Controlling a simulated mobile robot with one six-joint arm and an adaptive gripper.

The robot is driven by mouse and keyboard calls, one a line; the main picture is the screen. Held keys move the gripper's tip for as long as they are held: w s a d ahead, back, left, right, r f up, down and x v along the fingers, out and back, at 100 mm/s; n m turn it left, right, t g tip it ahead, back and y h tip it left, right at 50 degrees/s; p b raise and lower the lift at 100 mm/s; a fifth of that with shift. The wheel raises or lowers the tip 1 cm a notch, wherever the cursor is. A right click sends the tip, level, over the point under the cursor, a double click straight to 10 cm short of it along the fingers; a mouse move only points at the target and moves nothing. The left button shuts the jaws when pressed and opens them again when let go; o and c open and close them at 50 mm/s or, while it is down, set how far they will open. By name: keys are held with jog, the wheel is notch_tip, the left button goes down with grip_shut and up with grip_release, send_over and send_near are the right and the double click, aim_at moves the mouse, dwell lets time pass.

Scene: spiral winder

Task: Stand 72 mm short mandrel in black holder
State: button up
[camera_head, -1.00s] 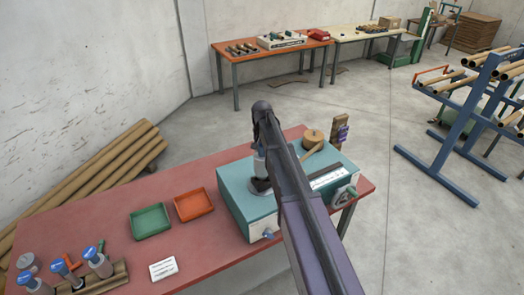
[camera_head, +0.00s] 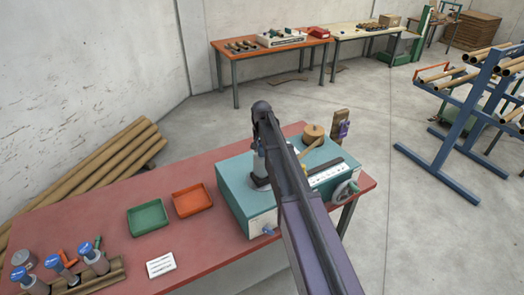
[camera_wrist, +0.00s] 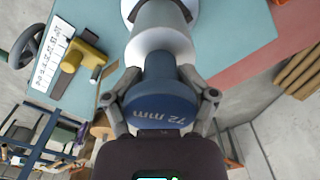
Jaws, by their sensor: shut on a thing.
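The mandrel with a blue end marked "72 mm" (camera_wrist: 160,103) is between the fingers of my gripper (camera_wrist: 163,92) in the wrist view. My gripper is shut on its blue end. Below that end are a white collar (camera_wrist: 161,46) and a grey body. I take this base for the black holder. The mandrel's foot is largely hidden, so I cannot tell whether it is fully seated.
The teal machine (camera_head: 235,192) has a handwheel (camera_head: 346,191) at its right. A tape roll (camera_head: 313,132) sits behind. A green tray (camera_head: 148,220) and an orange tray (camera_head: 192,200) lie on the red table (camera_head: 120,190). Several blue-topped mandrels (camera_head: 68,265) stand at front left.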

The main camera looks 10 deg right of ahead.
jog(key=shift+f, duration=0.15)
dwell(0.7)
jog(key=o, duration=1.3)
